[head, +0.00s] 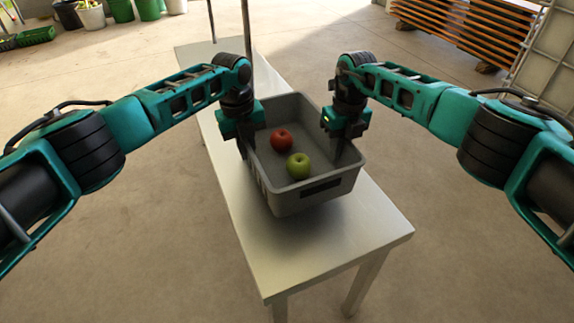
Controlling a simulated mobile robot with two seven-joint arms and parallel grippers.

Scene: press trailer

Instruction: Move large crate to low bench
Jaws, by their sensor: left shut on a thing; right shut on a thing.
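The large grey crate (318,194) is over a pale, narrow bench (290,253). I cannot tell whether its base touches the bench top. A red apple (281,139) and a green apple (299,166) lie inside it. My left gripper (243,150) is shut on the crate's left wall. My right gripper (338,152) is shut on its right wall. The fingertips are partly hidden by the walls and the gripper bodies.
The bench top is bare in front of the crate. A thin upright post (246,30) stands behind it. A stack of orange slats (470,30) and a white-framed container (548,60) are at the back right. Green bins (148,9) stand at the back left. Concrete floor around the bench is clear.

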